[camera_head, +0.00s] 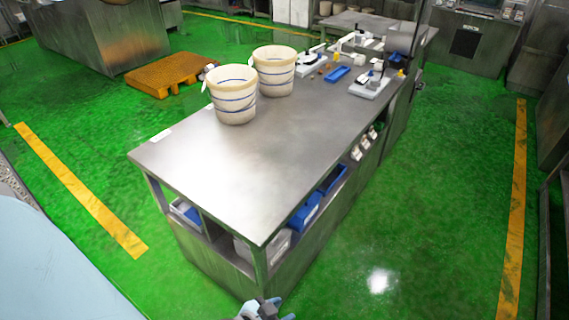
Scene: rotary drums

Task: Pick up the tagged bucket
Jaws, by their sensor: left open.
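Two cream buckets with blue bands stand upright on the steel table (200,170), towards its far left edge. The nearer bucket (235,98) partly overlaps the farther bucket (275,72) in this view. Small pale pieces show at the left side of the nearer bucket, but they are too small for me to tell whether one is a tag. My left gripper (264,309) is at the bottom edge, partly cut off, in front of the table's near corner. It is open, far from both buckets, and nothing shows in it. My right gripper is not in view.
Scales (370,84) and a blue tray (337,74) occupy the table's far end. Blue bins (305,212) sit on the shelf below. An orange pallet (165,74) lies on the green floor behind.

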